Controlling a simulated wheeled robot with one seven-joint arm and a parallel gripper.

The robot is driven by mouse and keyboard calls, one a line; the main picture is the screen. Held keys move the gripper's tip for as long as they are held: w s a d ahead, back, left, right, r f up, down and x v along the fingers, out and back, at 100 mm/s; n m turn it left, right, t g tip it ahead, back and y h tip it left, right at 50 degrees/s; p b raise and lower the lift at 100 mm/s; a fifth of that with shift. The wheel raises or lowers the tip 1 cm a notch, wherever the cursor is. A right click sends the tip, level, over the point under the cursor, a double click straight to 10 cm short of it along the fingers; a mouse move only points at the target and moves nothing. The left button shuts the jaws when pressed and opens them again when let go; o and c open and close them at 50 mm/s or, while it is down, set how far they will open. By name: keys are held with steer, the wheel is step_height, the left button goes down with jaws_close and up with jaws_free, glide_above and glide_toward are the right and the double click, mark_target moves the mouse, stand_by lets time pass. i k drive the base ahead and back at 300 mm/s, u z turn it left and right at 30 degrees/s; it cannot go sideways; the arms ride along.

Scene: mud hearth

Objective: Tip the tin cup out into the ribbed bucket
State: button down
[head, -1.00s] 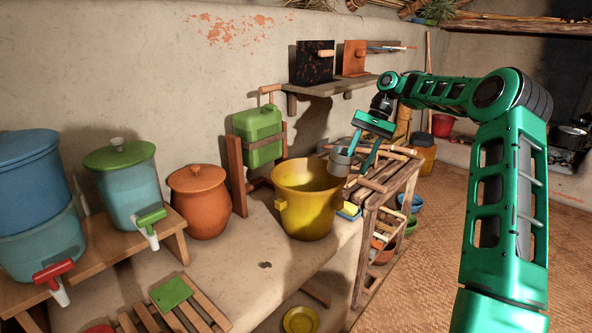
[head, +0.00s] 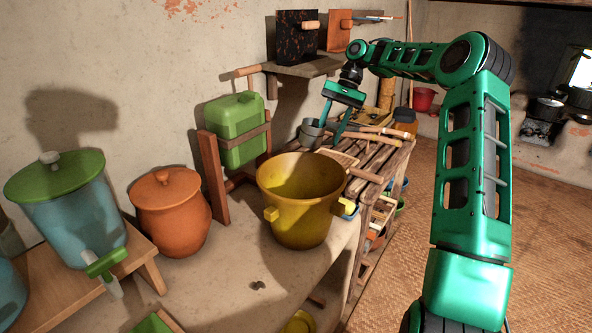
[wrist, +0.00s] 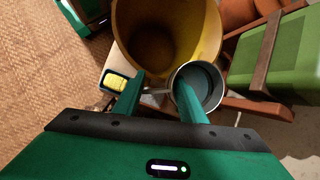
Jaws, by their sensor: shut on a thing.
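The tin cup (head: 311,134) is small, grey and metallic. It hangs in my gripper (head: 330,132) near the back rim of the yellow bucket (head: 298,225) and looks roughly upright. In the wrist view the cup (wrist: 214,104) shows its round mouth just below the bucket (wrist: 205,45), overlapping its rim. My gripper (wrist: 160,84) has one finger over the cup's mouth and the other outside it, with the handle between them. The cup's inside looks bluish; whether that is liquid is unclear. The bucket's visible floor looks empty.
A green jerrycan (head: 238,130) in a wooden frame and an orange clay pot (head: 172,212) stand left of the bucket. A slatted wooden rack (head: 385,155) is to the right. A wall shelf (head: 305,68) is above. A yellow sponge (wrist: 116,84) lies near the bucket.

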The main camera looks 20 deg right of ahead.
mark_target(301, 203)
steer(key=k, duration=1)
